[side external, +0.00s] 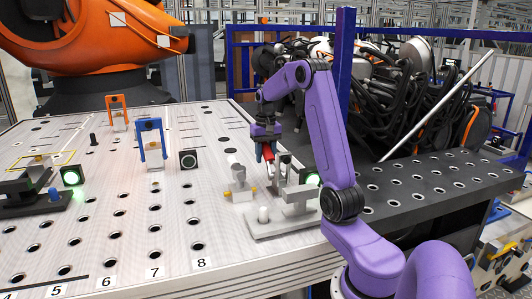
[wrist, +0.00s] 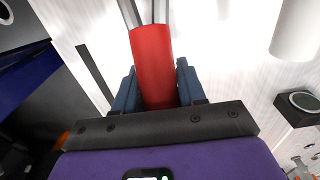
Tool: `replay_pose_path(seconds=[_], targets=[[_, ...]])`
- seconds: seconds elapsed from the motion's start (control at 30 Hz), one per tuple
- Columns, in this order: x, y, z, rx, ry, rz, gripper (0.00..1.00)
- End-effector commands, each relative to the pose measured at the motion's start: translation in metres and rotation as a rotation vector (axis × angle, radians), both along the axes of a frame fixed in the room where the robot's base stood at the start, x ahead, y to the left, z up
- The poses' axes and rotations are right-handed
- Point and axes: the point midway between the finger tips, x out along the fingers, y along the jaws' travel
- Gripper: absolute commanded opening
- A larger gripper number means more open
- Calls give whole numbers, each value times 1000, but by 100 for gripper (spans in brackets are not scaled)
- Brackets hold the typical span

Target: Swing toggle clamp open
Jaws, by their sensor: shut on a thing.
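The toggle clamp (side external: 285,167) stands on a light grey base plate (side external: 260,230) near the front edge of the perforated table. Its red handle (side external: 269,162) points upward. My gripper (wrist: 158,78) is shut on the red handle, with one blue finger on each side. In the wrist view the red grip (wrist: 152,50) lies between the fingers, with metal bars running from its far end. In the side view the fingers and part of the clamp are hard to make out.
A grey cylindrical part (side external: 236,172) stands left of the clamp. A green-lit box (side external: 311,179) is close on its right. A blue bracket (side external: 151,140) and a dark square box (side external: 188,159) stand further left. The table's front right is mostly clear.

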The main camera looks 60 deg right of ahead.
Motion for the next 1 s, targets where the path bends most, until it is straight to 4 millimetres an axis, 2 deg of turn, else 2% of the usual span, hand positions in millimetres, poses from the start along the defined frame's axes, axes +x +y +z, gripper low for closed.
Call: replay_pose_path(seconds=[0.1, 0.13, 0.2, 0.57, 1.0], targets=[[-1, 1, -1, 3, 3, 0, 25], [-1, 1, -1, 3, 3, 0, 43], [-1, 1, 0, 3, 3, 0, 62], [0, 0, 4, 1, 1, 0, 62], [0, 0, 42, -1, -1, 0, 62]])
